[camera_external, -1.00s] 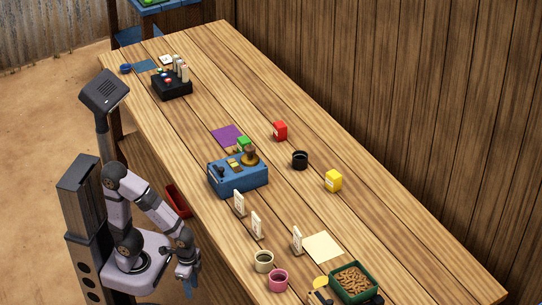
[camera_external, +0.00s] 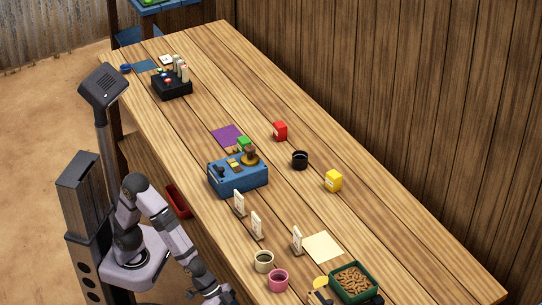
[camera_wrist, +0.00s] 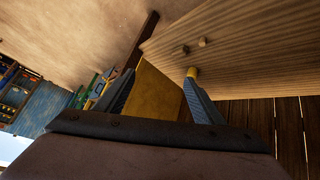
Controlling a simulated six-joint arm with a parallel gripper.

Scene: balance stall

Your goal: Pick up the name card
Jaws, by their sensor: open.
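I cannot tell from the frames which is the name card. My gripper (camera_external: 225,296) is low at the bottom of the external view, by the table's near long edge, away from the cards. In the wrist view my gripper (camera_wrist: 160,76) has its fingers spread and holds nothing. No card shows in the wrist view.
A beige cup (camera_external: 264,261), a pink cup (camera_external: 278,281) and a green tray (camera_external: 373,271) of brown pieces stand near the cards. The blue box (camera_external: 238,178) is behind them. In the wrist view, the table's wooden side (camera_wrist: 240,55) is close to my right finger.

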